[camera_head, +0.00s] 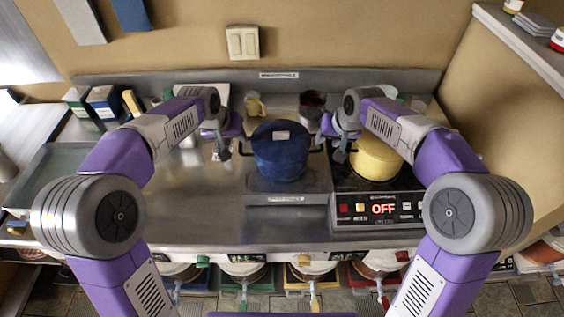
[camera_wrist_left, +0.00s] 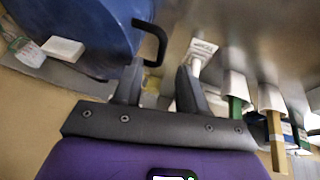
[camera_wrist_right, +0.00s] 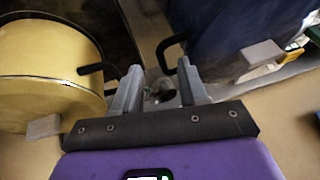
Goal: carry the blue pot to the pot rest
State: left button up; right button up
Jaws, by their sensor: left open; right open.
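The blue pot (camera_head: 280,152) has its lid on and stands upright over a raised steel plate (camera_head: 288,198) left of the hob. I cannot tell which surface is the pot rest. My left gripper (camera_head: 223,152) is open and empty, just left of the pot. In the left wrist view, the pot's black handle (camera_wrist_left: 151,40) is ahead of the open fingers (camera_wrist_left: 158,82). My right gripper (camera_head: 340,148) is open and empty, between the blue and yellow pots. In the right wrist view, the blue pot's other handle (camera_wrist_right: 172,46) is just beyond the fingertips (camera_wrist_right: 160,76).
A yellow pot (camera_head: 376,160) stands on the black hob (camera_head: 350,184), whose display reads OFF; its handle is close to my right gripper. A yellow mug (camera_head: 254,106) and a dark jar (camera_head: 312,104) stand behind. The steel counter (camera_head: 190,200) at the left is clear.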

jog(key=shift+v, duration=2.35)
